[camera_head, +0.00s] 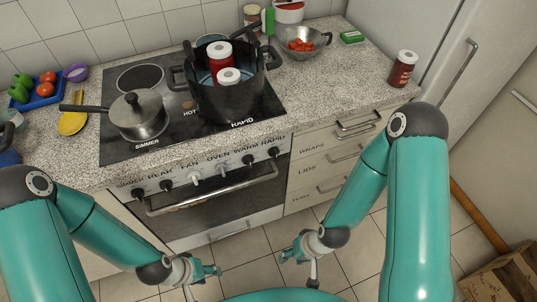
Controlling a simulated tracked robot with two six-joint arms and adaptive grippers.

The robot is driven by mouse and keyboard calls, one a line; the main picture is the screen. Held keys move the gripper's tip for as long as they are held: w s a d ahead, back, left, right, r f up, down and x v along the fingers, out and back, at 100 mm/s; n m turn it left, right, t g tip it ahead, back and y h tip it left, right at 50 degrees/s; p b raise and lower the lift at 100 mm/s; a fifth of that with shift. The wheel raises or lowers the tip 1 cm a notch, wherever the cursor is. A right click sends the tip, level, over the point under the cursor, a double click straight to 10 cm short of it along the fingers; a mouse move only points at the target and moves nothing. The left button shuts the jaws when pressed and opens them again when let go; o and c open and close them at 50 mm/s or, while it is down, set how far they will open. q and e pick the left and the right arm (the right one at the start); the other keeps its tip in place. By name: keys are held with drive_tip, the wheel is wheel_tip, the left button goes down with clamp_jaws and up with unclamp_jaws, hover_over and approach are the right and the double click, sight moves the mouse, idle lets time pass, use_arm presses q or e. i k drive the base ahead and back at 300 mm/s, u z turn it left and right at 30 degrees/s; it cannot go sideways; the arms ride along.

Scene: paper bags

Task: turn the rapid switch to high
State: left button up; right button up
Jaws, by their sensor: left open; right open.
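The rapid switch (274,152) is a small dark knob at the right end of the stove's front panel, under the RAPID label. Its pointer setting is too small to read. My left gripper (200,272) is open and empty, low in front of the oven, below and left of the switch. My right gripper (300,256) is open and empty, over the floor in front of the drawers, well below the switch. Neither gripper touches the panel.
The oven handle (212,190) sticks out below the knobs. A large black pot (228,98) with red, white-lidded jars stands on the RAPID burner, and a lidded pan (138,116) on SIMMER. Drawers (318,168) are to the right. The air before the panel is clear.

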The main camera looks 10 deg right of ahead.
sight(274, 152)
drive_tip(key=z, duration=2.1)
drive_tip(key=i, duration=0.1)
drive_tip(key=u, duration=3.15)
drive_tip(key=k, duration=1.85)
drive_tip(key=z, duration=0.75)
drive_tip(key=i, duration=1.05)
